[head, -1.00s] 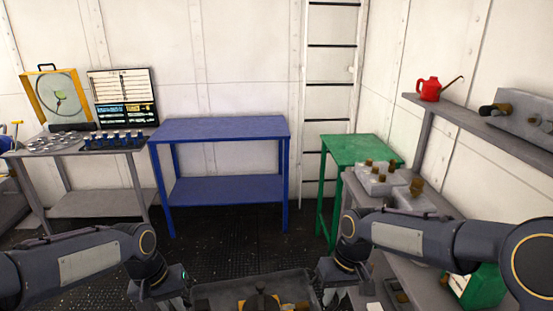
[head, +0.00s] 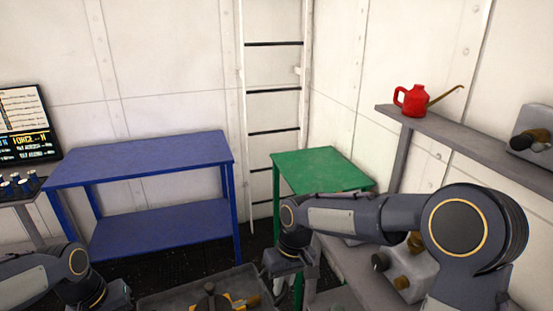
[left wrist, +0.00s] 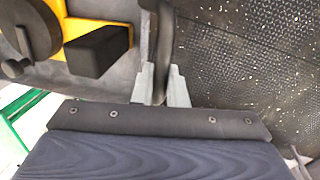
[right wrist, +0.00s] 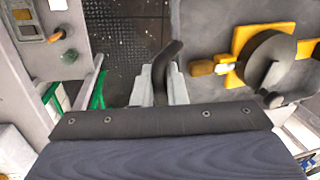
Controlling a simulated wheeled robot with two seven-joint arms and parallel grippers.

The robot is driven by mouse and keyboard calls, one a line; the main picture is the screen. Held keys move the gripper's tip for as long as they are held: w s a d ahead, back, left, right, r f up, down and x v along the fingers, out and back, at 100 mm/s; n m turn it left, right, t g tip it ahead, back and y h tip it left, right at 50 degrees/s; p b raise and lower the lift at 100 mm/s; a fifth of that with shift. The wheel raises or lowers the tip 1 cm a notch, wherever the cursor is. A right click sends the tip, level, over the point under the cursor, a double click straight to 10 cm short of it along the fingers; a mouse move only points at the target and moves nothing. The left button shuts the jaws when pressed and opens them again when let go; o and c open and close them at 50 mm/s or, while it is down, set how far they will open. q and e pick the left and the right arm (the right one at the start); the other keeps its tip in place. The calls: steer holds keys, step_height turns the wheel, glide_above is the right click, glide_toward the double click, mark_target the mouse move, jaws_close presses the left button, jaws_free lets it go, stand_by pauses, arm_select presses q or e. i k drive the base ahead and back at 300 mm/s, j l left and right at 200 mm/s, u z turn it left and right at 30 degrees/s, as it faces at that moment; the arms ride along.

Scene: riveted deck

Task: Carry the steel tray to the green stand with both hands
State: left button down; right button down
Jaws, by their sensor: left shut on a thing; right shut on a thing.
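The steel tray (head: 165,300) is low in the head view, held between my two grippers, with a yellow and black item (head: 212,299) lying in it. My left gripper (left wrist: 160,84) is shut on one dark handle of the tray. My right gripper (right wrist: 160,84) is shut on the handle at the other end. The tray's near part is cut off by the head view's lower edge. The green stand (head: 318,168) is ahead and to the right, beyond the tray, its top bare where it shows. My right arm hides part of its front.
A blue table (head: 140,158) stands left of the green stand, its top empty. A grey bench (head: 345,258) with metal blocks is at right, partly behind my right arm. A shelf (head: 470,134) above it holds a red oil can (head: 412,100). Dark floor lies between.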

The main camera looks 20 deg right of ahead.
mark_target(310, 165)
steer(key=i, duration=2.6)
steer(key=i+z, duration=0.3)
steer(key=i+j+z, duration=0.3)
steer(key=i+l+z, duration=0.1)
steer(key=z, duration=1.35)
steer(key=i+z, duration=0.5)
